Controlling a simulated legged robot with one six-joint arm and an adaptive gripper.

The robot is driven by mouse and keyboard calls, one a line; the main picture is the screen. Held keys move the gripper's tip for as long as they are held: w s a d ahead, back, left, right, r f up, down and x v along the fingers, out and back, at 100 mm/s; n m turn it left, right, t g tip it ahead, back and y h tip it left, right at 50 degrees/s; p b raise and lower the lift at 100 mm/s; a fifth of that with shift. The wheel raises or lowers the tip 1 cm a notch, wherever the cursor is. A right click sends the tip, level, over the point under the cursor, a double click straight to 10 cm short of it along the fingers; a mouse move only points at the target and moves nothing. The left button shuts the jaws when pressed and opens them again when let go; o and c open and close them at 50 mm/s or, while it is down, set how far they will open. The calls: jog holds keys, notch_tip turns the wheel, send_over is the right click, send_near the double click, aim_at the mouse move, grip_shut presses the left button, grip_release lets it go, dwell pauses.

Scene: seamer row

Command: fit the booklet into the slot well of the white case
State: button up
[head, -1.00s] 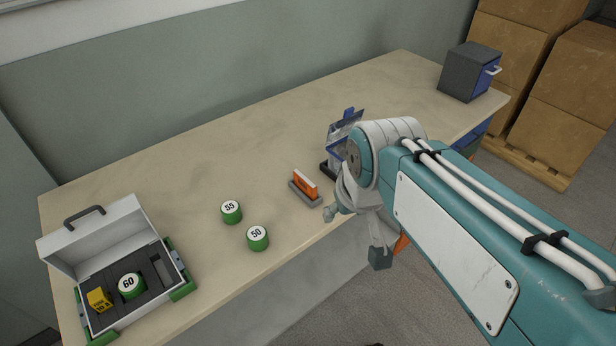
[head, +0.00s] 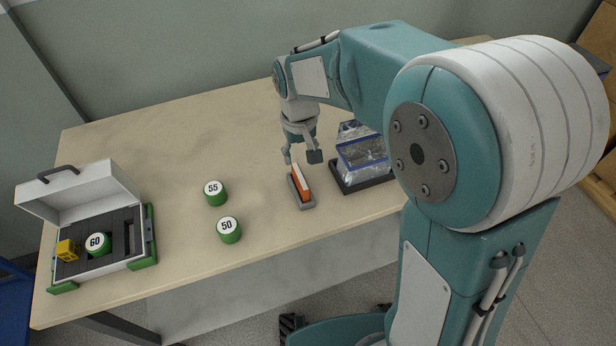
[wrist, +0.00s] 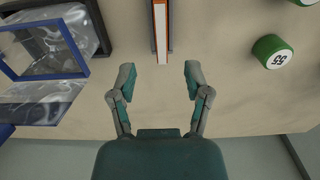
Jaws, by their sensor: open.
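The booklet (head: 299,184), orange with a white edge, stands upright in a small grey holder (head: 307,204) on the table. In the wrist view the booklet (wrist: 160,32) is seen edge-on from above, with its end just beyond the gap between my fingertips. My gripper (head: 302,158) hangs fingers-down behind the booklet in the head view, open and empty; its two fingers show in the wrist view (wrist: 159,76). The white case (head: 137,262) stands open at the table's left end. Its dark insert has a narrow slot well (head: 128,233) at the right, which looks empty.
In the case sit a yellow block (head: 67,250) and a green "60" tin (head: 97,244). Green tins "55" (head: 215,193) and "50" (head: 229,230) stand between case and holder. A clear blue-edged container (head: 361,152) on a dark base is close right of the booklet.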

aim_at(301, 176)
jog(key=f, duration=0.2)
jog(key=a+f, duration=0.1)
jog(key=f, duration=0.1)
jog(key=shift+f, duration=0.2)
jog(key=shift+d+f, duration=0.5)
jog(key=f, duration=0.4)
jog(key=shift+w+f, duration=0.2)
jog(key=shift+f, duration=0.1)
jog(key=shift+a+f, duration=0.15)
jog(key=shift+a, duration=0.25)
jog(key=shift+d, duration=0.4)
grip_shut()
